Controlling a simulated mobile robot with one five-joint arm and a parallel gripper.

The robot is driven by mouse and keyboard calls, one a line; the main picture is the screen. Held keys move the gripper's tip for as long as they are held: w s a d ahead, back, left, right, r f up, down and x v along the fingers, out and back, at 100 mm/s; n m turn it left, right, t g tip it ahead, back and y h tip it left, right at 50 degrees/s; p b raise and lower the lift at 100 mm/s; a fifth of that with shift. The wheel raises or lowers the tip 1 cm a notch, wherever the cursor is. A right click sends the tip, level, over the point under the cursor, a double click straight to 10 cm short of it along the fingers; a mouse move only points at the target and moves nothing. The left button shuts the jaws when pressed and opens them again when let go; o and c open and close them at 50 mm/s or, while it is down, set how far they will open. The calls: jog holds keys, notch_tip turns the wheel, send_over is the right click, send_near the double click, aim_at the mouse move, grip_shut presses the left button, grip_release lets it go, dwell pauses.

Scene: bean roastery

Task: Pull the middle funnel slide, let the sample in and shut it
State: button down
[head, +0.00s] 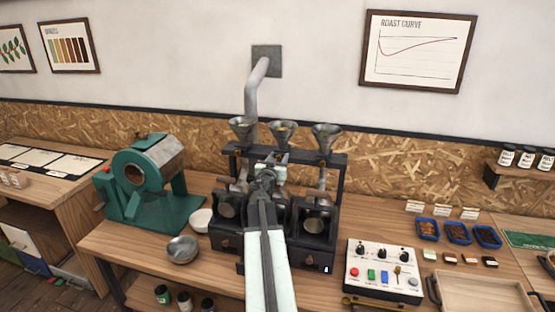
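A dark three-drum sample roaster (315,222) stands on the wooden bench, with three grey metal funnels in a rack above it. The middle funnel (282,131) has something pale in its mouth. The left funnel (241,127) and right funnel (326,134) stand on either side of it. My arm reaches up from the bottom, and my gripper (272,163) is just below the middle funnel, in front of its neck. The gripper and arm hide the middle slide and most of the middle drum. The fingers are too small to tell whether they are open or hold anything.
A green drum machine (150,185) stands left, with a metal bowl (183,249) and a white bowl (201,220) nearby. A control box (383,272) is right of the roaster. Blue trays (428,229) and a wooden tray (483,290) lie farther right. A duct (254,90) rises behind.

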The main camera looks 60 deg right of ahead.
jog(key=shift+v, duration=1.75)
jog(key=shift+d, duration=0.1)
jog(key=c, duration=1.2)
grip_release()
jog(key=shift+c, duration=0.2)
